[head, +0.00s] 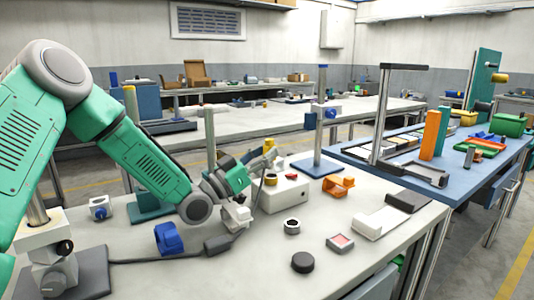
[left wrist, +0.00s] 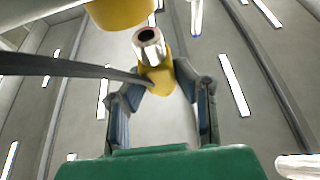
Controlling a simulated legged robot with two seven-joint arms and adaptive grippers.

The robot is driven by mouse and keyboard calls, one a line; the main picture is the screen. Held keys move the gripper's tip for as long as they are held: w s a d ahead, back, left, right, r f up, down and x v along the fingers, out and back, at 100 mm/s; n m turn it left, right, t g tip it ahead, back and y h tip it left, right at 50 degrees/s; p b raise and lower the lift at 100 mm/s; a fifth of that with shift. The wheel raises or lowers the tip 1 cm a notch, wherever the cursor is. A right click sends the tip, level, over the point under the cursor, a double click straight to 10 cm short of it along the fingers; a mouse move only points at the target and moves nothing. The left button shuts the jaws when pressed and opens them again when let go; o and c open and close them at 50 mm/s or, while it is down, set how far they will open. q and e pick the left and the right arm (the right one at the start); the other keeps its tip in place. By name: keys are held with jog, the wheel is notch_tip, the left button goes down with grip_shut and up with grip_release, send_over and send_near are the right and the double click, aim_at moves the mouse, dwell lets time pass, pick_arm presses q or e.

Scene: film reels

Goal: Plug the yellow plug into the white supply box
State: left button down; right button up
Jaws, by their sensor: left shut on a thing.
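My left gripper (head: 260,158) is shut on the yellow plug (head: 269,146), above and slightly left of the white supply box (head: 288,196). The box stands on the white table and has a yellow-ringed part (head: 271,179) at its left end. In the left wrist view the yellow plug (left wrist: 158,80) sits between the two fingers, with a round metal end (left wrist: 148,42) pointing away from the palm. A larger yellow piece (left wrist: 122,10) shows at the top edge; I cannot tell what it is. The plug and box look apart. My right gripper is not in view.
A dark cable (head: 150,260) runs along the table to a black block (head: 218,244). A blue part (head: 168,238), a metal ring (head: 292,226), a black puck (head: 303,263) and an orange bracket (head: 338,187) lie around. The front of the table is mostly clear.

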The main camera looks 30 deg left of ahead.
pick_arm(q)
jog(key=shift+d, duration=0.3)
jog(key=shift+d+f+b, duration=0.2)
jog(key=shift+f+b, duration=0.1)
jog(key=shift+b, duration=0.05)
jog(key=shift+f+b, duration=0.3)
jog(key=shift+f, duration=0.15)
jog(key=shift+a+r, duration=0.1)
jog(key=shift+a, duration=0.1)
